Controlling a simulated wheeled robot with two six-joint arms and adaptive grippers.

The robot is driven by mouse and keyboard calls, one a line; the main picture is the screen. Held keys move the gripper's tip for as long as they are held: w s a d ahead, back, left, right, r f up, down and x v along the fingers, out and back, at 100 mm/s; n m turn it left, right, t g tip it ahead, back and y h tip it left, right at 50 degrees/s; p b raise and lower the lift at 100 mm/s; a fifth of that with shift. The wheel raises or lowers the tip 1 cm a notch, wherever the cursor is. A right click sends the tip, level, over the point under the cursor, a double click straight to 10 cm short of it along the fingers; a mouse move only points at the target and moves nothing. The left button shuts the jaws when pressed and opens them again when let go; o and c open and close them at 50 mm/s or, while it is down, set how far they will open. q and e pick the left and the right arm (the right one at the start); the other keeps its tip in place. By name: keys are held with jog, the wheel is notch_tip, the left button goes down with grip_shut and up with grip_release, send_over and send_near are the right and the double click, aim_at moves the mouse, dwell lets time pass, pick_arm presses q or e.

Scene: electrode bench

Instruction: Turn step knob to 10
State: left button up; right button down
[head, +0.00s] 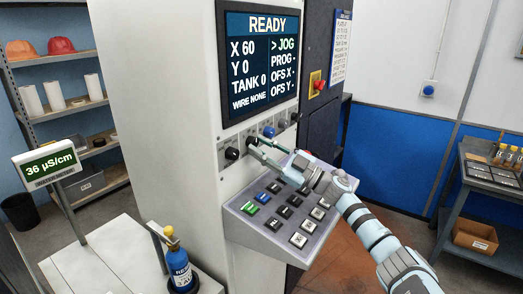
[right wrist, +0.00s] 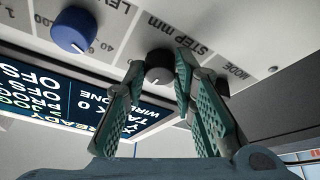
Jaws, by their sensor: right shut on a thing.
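The step knob (head: 252,141) is a small dark knob on the strip below the screen. In the right wrist view, the step knob (right wrist: 158,68) sits beside the label "STEP mm", and that picture is upside down. My right gripper (head: 256,145) is at the knob, with one finger on each side. In the right wrist view the two fingertips of my right gripper (right wrist: 159,66) flank the knob and are shut on it. The setting the knob points at is too small to read. My left gripper is not in view.
A blue knob (right wrist: 74,30) and the mode knob (right wrist: 222,86) flank the step knob closely. The screen (head: 262,65) above reads READY, with JOG marked. A sloped keypad (head: 248,209) juts out below. A blue gas bottle (head: 179,268) stands at lower left.

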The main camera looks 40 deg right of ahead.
dwell(0.5)
jog(key=c, duration=1.5)
grip_release()
jog(key=shift+c, duration=0.2)
jog(key=shift+o, duration=1.1)
jog(key=shift+s, duration=0.2)
jog(key=v, duration=1.2)
